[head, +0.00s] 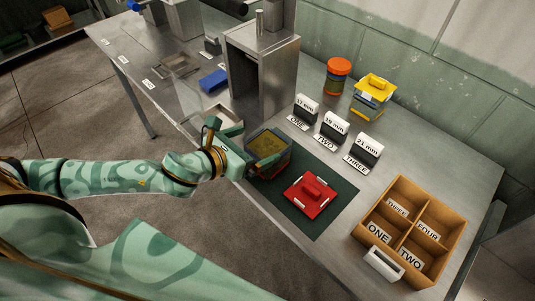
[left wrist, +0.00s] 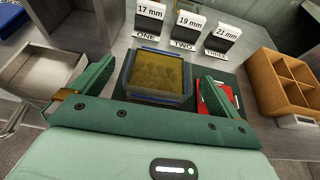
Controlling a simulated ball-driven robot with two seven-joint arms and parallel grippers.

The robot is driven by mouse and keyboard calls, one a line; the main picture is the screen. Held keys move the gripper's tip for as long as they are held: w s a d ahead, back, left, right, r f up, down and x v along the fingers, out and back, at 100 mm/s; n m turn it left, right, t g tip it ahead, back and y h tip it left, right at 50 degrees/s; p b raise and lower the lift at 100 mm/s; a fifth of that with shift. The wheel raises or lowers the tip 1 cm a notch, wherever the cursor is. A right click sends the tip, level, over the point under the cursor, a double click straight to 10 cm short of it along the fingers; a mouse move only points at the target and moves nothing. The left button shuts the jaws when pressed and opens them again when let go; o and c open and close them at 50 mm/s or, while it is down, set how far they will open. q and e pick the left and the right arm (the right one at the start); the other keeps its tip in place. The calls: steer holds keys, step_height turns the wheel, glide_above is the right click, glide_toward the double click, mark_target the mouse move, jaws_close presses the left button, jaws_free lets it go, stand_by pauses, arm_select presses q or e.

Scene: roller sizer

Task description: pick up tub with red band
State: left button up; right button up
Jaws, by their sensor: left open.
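An open square tub (head: 268,148) with a dark rim and yellowish-brown contents stands at the left edge of the dark green mat (head: 340,222). My left gripper (head: 232,137) is at the tub's left side in the head view. In the left wrist view the tub (left wrist: 157,76) lies ahead, between the two spread fingers of the left gripper (left wrist: 158,84). Whether a finger touches it I cannot tell. My right gripper is not in view.
A metal frame (head: 262,70) stands behind the tub. Number cards (head: 333,127) stand at the back. An orange-lidded jar (head: 338,75) and a yellow-lidded tub (head: 372,97) are near the wall. A wooden compartment box (head: 443,215) stands right of the mat.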

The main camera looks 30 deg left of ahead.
mark_target(279, 136)
arm_select(q)
steer(key=x, duration=0.3)
steer(key=b+x, duration=0.1)
steer(key=x, duration=0.1)
steer(key=shift+w+d+f, duration=0.15)
steer(key=shift+d+f, duration=0.05)
steer(key=shift+f, duration=0.25)
steer(key=c, duration=0.4)
steer(key=shift+r, duration=0.1)
steer(key=c, duration=1.4)
steer(key=shift+r, duration=0.1)
